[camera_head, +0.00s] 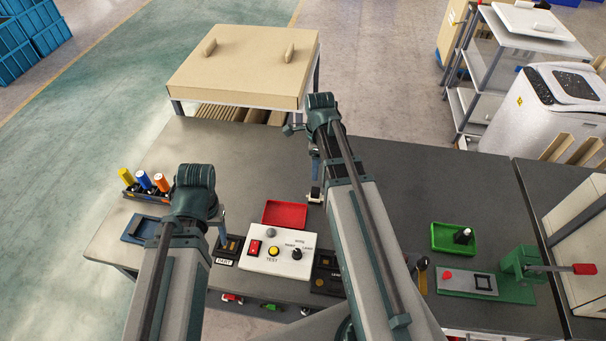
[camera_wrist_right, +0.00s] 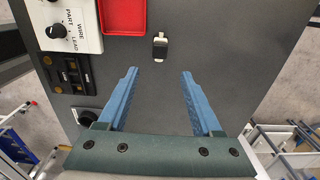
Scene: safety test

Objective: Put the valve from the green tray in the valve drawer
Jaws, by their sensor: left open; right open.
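The green tray (camera_head: 440,245) lies on the right part of the dark table. A small dark upright piece with a light top, apparently the valve (camera_head: 463,237), stands in it. My right gripper (camera_head: 316,180) is at mid-table, left of the tray and well apart from it. In the right wrist view its blue fingers (camera_wrist_right: 158,75) are spread with nothing between them. My left gripper (camera_head: 222,236) is mostly hidden behind its own arm, beside the white test panel, and is open. No drawer can be clearly made out; small coloured fittings (camera_head: 270,307) show below the table's front edge.
A small black-and-white item (camera_wrist_right: 160,46) lies ahead of my right fingers. A red tray (camera_head: 285,214) sits behind the white test panel (camera_head: 275,262). A green hand press (camera_head: 525,264) stands right of the green tray. The table's back right is clear.

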